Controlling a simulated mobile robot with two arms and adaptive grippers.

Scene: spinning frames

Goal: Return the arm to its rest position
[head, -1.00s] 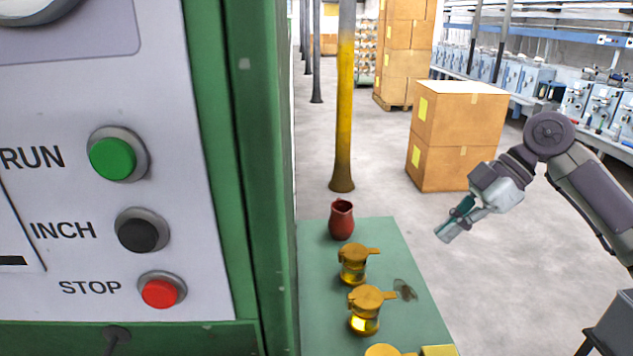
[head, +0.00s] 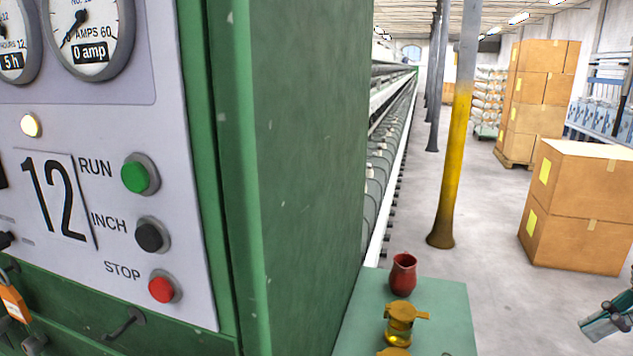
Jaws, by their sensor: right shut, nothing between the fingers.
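My right gripper (head: 608,322) shows only in part at the lower right edge of the head view. It is shut and empty, out over the grey floor, to the right of the green table and apart from it. The rest of my right arm is outside the picture. My left gripper and arm are not in view.
A green machine cabinet (head: 300,150) with a control panel (head: 110,255) fills the left. A green table (head: 455,305) holds a red jug (head: 403,274) and amber lidded jars (head: 400,325). Cardboard boxes (head: 575,235) stand at right. A yellow-banded column (head: 453,160) stands behind the table.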

